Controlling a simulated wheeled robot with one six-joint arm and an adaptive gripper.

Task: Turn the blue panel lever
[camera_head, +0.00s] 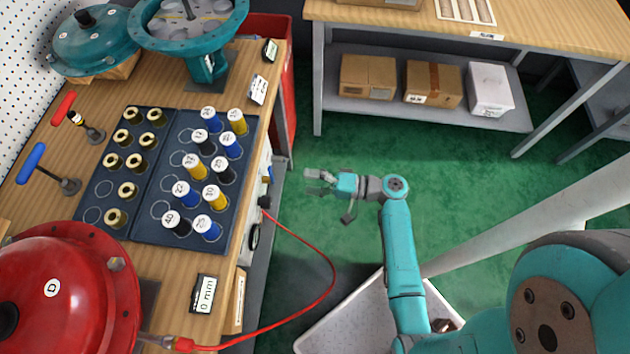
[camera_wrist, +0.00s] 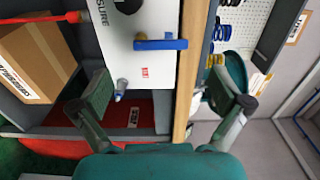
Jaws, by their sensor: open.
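The blue panel lever (camera_wrist: 160,44) shows in the wrist view as a blue bar lying across the picture, with a yellow piece at its left part, on a white panel (camera_wrist: 140,65) at the bench front. In the head view the panel is seen nearly edge-on, and the lever is too small to make out clearly. My gripper (camera_head: 318,182) is out in front of the bench side, apart from the panel. In the wrist view my gripper (camera_wrist: 160,92) has its two fingers wide apart with nothing held, and the lever appears beyond and above the fingertips.
A silver fitting (camera_wrist: 121,88) sticks out of the panel below the lever. A red hose (camera_head: 325,285) loops from the bench side near my gripper. On the bench top stand another blue-handled lever (camera_head: 32,163) and a red-handled one (camera_head: 64,108). Green floor (camera_head: 330,240) lies open around the arm.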

